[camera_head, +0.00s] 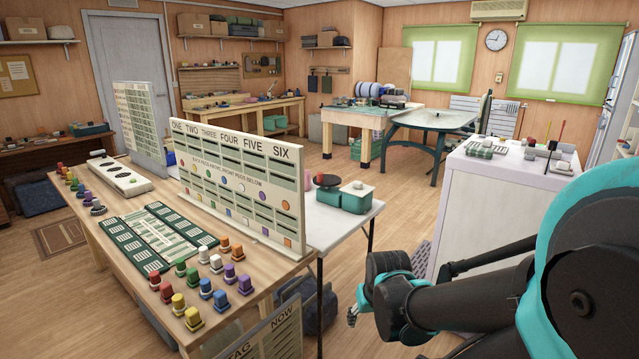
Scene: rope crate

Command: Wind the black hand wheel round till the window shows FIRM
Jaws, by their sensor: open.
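A small black round disc (326,180), which may be the hand wheel, is on the white table (330,222) behind the tall board. A teal box (343,202) with a pale top and a knob-like piece stands just right of it. I cannot make out a window or the word FIRM from here. My gripper (352,314) shows only in small part at the lower middle, at the end of my black arm. It is open, well below and nearer than the white table, and touches nothing that I can see.
A wooden table (103,226) with coloured pegs and a tall lettered board (240,180) fills the left. A white cabinet (500,200) stands at right. A lettered panel (265,338) leans below the wooden table. Clear floor (395,215) lies between the white table and cabinet.

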